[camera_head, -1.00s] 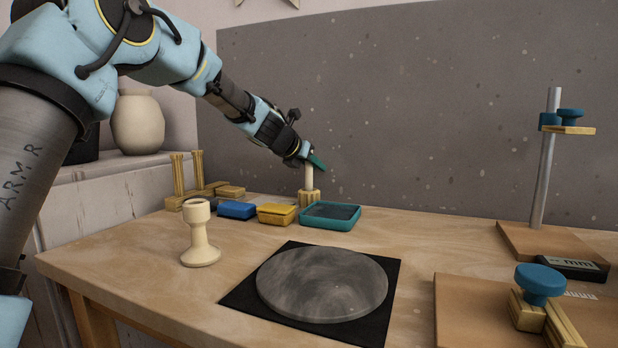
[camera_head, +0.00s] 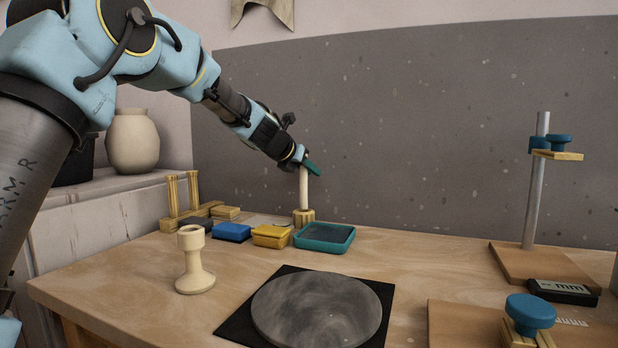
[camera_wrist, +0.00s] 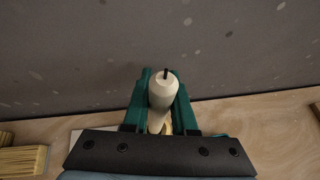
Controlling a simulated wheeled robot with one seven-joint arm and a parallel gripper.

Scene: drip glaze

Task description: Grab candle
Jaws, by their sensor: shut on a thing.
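The candle (camera_head: 304,190) is a slim cream cylinder standing upright at the back of the table. Its lower end is at a small wooden block holder (camera_head: 303,216); I cannot tell whether it still sits in it. My gripper (camera_head: 312,168) has green fingers and is shut on the candle near its top. In the wrist view the candle (camera_wrist: 162,90), with a dark wick, is between the two green fingers of my gripper (camera_wrist: 161,98). The holder is mostly hidden there.
A teal tray (camera_head: 348,245), a yellow block (camera_head: 271,237) and a blue block (camera_head: 231,232) lie near the holder. A cream candlestick (camera_head: 194,270) stands at front left. A grey round disc (camera_head: 318,312) lies on a black mat. A metal-post stand (camera_head: 533,190) is at right.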

